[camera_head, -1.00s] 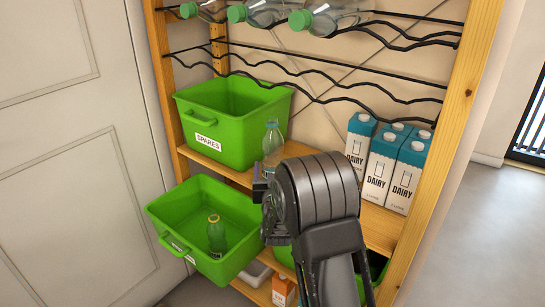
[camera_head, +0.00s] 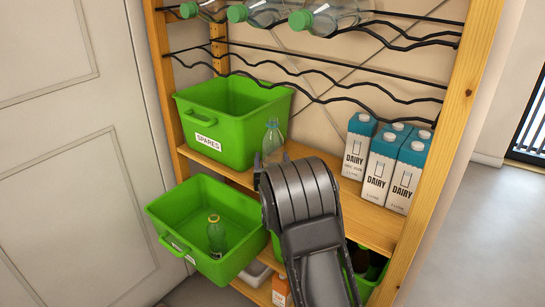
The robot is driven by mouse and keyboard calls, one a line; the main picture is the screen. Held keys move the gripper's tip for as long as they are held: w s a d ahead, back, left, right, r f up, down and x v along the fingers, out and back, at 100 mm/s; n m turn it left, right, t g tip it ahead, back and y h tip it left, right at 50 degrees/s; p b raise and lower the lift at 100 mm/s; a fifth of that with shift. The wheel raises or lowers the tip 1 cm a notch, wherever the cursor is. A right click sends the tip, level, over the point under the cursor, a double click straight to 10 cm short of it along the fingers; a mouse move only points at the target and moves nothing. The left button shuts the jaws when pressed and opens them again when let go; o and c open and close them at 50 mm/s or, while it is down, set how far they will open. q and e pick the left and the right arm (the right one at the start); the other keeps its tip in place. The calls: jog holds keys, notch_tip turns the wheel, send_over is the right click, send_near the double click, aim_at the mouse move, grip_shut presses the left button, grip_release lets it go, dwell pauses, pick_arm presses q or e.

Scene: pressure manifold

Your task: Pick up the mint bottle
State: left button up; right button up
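A clear, pale blue-green bottle (camera_head: 273,137) stands upright on the middle shelf, right of the spares bin; it seems to be the mint bottle. One arm of mine, seemingly the right, reaches in from the bottom. Its gripper (camera_head: 261,170) is at the lower part of this bottle, mostly hidden behind my wrist. The bottle's base is hidden too, and I cannot tell whether the fingers touch it. My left gripper is not in view.
The spares bin (camera_head: 230,130) is close on the left. Blue-topped dairy cartons (camera_head: 380,165) stand to the right on the same shelf. The lower green bin (camera_head: 165,222) juts out in front. Wire racks with bottles (camera_head: 325,18) are above. The wooden upright (camera_head: 437,165) bounds the right.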

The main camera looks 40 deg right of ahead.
aim_at(271, 139)
jog(key=shift+c, duration=0.5)
jog(key=c, duration=1.1)
jog(key=shift+a+r, duration=0.1)
jog(key=shift+r, duration=0.15)
jog(key=shift+a+r, duration=0.1)
jog(key=shift+r, duration=3.3)
jog(key=s+a+p, duration=0.1)
jog(key=s+a, duration=0.1)
jog(key=a, duration=0.7)
jog(key=s+a, duration=0.3)
jog(key=a, duration=0.6)
jog(key=shift+s+a+f+p, duration=0.15)
jog(key=shift+s+a+p, duration=0.2)
jog(key=shift+a, duration=0.1)
